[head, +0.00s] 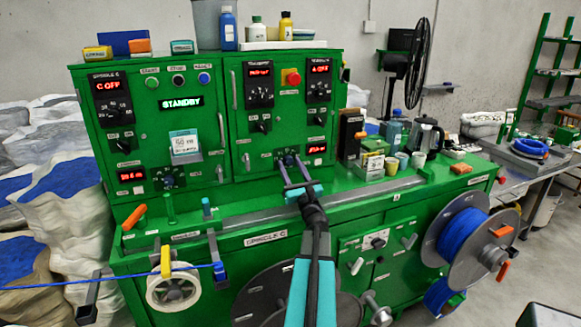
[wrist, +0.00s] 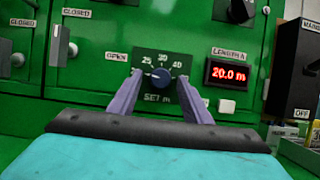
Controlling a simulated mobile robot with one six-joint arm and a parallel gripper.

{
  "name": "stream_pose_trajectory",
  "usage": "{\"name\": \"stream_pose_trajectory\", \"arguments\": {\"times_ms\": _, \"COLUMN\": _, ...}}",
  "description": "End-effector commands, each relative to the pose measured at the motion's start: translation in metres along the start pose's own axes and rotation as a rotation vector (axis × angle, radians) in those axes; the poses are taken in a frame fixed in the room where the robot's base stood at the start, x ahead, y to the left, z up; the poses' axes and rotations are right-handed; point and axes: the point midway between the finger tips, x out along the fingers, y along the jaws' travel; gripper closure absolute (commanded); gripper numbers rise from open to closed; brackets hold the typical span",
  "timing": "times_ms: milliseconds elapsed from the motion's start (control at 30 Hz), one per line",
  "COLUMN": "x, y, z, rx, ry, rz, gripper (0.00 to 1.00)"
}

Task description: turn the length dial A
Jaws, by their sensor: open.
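The length dial A (wrist: 160,77) is a small dark blue knob on a dark plate marked 25, 30, 40 and SET m. In the head view the dial (head: 289,158) is on the lower right part of the green cabinet, partly hidden by my gripper. My gripper (head: 290,170) is open, with its two purple fingers reaching toward the panel. In the wrist view the fingertips (wrist: 161,78) stand on the left and right of the knob. I cannot tell whether they touch it. The red LENGTH A display (wrist: 228,73) right of the dial reads 20.0 m.
A dark knob (wrist: 240,10) is above the display. A grey lever (wrist: 60,46) marked CLOSED is to the left. A dark box (head: 350,132) and mugs stand on the bench to the right. A grey rail (head: 370,193) runs along the bench below my gripper.

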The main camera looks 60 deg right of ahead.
Motion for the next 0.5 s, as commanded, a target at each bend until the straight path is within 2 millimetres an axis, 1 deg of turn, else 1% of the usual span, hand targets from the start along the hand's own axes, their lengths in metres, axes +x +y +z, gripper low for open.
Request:
{"name": "stream_pose_trajectory", "arguments": {"times_ms": 167, "x": -0.0002, "y": -0.0001, "z": 0.0000, "rx": 0.000, "ry": 0.000, "rz": 0.000, "gripper": 0.55}}
{"name": "stream_pose_trajectory", "arguments": {"times_ms": 200, "x": -0.0002, "y": -0.0002, "z": 0.0000, "rx": 0.000, "ry": 0.000, "rz": 0.000, "gripper": 0.57}}
{"name": "stream_pose_trajectory", "arguments": {"times_ms": 433, "x": -0.0004, "y": -0.0003, "z": 0.0000, "rx": 0.000, "ry": 0.000, "rz": 0.000, "gripper": 0.96}}
{"name": "stream_pose_trajectory", "arguments": {"times_ms": 467, "x": -0.0043, "y": 0.0047, "z": 0.0019, "rx": 0.001, "ry": 0.000, "rz": 0.001, "gripper": 0.96}}
{"name": "stream_pose_trajectory", "arguments": {"times_ms": 500, "x": -0.0019, "y": 0.0022, "z": 0.0007, "rx": 0.000, "ry": 0.000, "rz": 0.001, "gripper": 0.96}}
